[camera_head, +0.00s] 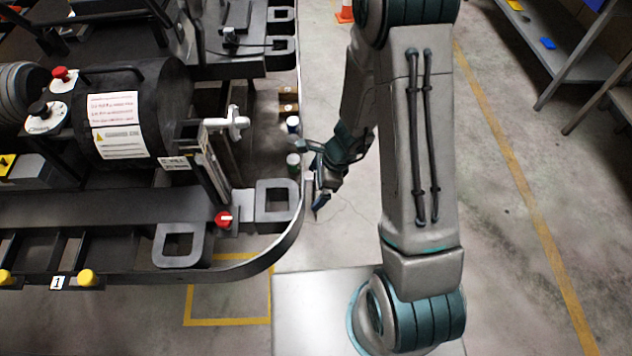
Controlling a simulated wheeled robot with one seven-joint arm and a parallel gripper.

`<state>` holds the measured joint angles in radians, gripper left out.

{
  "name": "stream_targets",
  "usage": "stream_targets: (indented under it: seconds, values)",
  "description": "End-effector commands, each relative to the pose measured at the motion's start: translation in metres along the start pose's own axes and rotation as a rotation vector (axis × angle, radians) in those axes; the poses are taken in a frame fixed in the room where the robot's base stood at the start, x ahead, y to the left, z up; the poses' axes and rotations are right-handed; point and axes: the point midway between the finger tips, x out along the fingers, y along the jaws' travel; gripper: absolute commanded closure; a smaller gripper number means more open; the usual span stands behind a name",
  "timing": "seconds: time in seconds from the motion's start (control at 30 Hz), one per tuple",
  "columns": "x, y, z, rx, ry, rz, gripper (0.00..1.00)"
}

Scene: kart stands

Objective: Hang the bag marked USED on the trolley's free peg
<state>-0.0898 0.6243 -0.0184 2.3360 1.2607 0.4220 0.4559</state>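My gripper (309,174) is at the right edge of the large black frame (272,258), beside its curved outer rail. Its two dark fingers look spread apart, one pointing left and one pointing down, with nothing clearly held between them. I cannot make out a bag marked USED in this view. Two yellow-tipped knobs, one (87,278) beside a plate marked 1 (58,283) and one (6,278) at the left edge, stick out at the frame's front. I cannot tell whether either is the trolley's peg.
A black cylinder with labels (125,112), a red knob (223,219) and a white fitting (238,123) are on the frame. Small green (293,161) and white (293,124) cylinders stand near the gripper. Grey shelving (560,62) stands at the upper right. Floor between is clear.

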Motion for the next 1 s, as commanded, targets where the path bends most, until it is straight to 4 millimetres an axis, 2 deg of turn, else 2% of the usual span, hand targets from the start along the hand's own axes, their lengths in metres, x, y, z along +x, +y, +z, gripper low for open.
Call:
stream_targets:
  seconds: [0.37,0.5,0.67,0.8,1.0]
  values:
    - [-0.001,0.0,0.001,0.001,0.0,0.001,0.0]
    - [-0.03,-0.001,0.002,-0.002,0.0,-0.004,0.0]
    - [-0.055,0.003,0.006,-0.003,0.0,-0.005,0.0]
    - [-0.09,0.003,0.007,-0.002,-0.001,-0.005,0.0]
    - [-0.123,0.004,0.006,-0.001,-0.001,-0.003,0.0]
